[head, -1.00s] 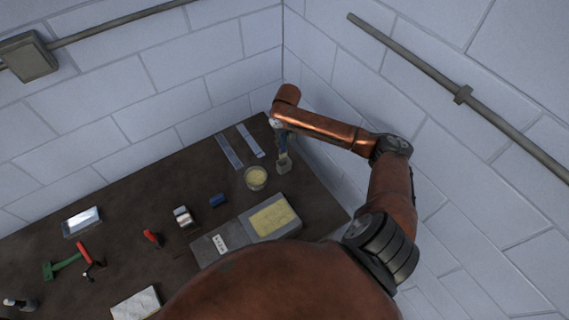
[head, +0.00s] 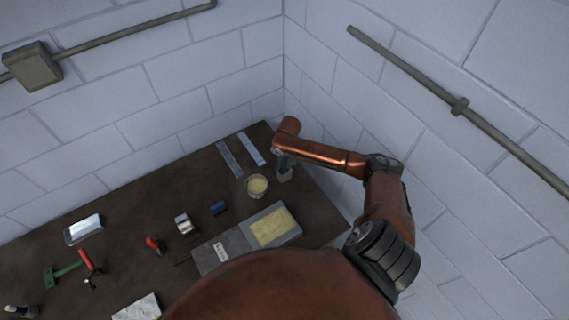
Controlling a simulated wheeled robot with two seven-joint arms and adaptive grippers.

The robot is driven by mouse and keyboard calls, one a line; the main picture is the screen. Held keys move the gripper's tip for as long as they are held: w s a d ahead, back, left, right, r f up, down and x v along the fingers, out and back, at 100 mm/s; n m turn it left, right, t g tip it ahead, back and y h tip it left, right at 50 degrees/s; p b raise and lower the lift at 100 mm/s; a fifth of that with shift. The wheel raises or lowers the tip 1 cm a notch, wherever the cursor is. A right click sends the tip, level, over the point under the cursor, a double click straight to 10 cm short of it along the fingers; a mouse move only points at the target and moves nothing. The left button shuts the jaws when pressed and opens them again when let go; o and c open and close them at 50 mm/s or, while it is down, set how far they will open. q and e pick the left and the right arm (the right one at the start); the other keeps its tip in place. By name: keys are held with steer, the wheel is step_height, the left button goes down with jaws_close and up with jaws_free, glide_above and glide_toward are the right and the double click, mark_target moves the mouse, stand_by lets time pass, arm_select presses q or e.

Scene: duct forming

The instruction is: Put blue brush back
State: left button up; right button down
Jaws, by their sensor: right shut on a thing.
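The blue brush (head: 285,172) is at the far right of the dark table, right of the round tub of pale yellow stuff (head: 257,186). Only a bit of its blue handle and its lighter lower end show below my right gripper (head: 282,160). My right gripper is shut on the brush from above, with the wrist over it. The fingers are small and partly hidden by the wrist. I cannot tell whether the brush's lower end touches the table. My left gripper is not in view.
Two flat metal strips (head: 230,159) lie left of the brush. A grey board with a yellow pad (head: 272,227), a blue roll (head: 218,208), a silver roll (head: 183,224) and red- and green-handled tools (head: 66,271) lie nearer. Block walls (head: 345,110) close off the back and right.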

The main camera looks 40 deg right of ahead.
steer(key=c, duration=1.8)
jaws_free()
steer(key=shift+f, duration=0.15)
steer(key=shift+c, duration=0.2)
step_height(320, 180, up, 12)
steer(key=s+b, duration=0.1)
steer(key=shift+s+a+r, duration=0.15)
steer(key=shift+s+r, duration=0.05)
